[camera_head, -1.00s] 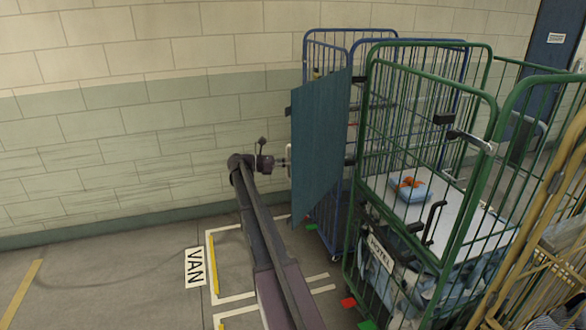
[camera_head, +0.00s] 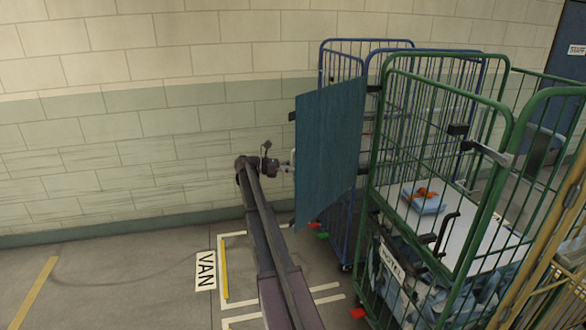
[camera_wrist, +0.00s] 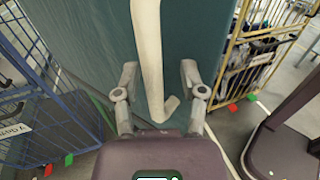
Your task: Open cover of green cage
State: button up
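The green cage (camera_head: 375,170) stands at the right in the head view, with a white shelf inside. A flat teal cover (camera_head: 325,150) stands out from its left side, in front of part of a blue cage. In the wrist view the cover (camera_wrist: 95,45) fills the upper middle, and a pale strap with a hooked lower end (camera_wrist: 149,55) runs down it. My gripper (camera_wrist: 158,75) is open, its fingers on either side of the strap with gaps visible. In the head view my gripper (camera_head: 287,166) is at the cover's left edge. Contact with the strap is unclear.
A blue cage (camera_head: 330,60) stands behind the cover, near the wall. A yellow cage (camera_head: 560,220) is at the right edge. A blue tray with orange items (camera_head: 424,198) sits on the green cage's shelf. The floor left of my arm is clear, with a VAN sign (camera_head: 205,271).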

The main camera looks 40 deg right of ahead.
jog(key=shift+d, duration=0.25)
jog(key=shift+w+a, duration=0.15)
jog(key=shift+w, duration=0.05)
jog(key=v, duration=0.7)
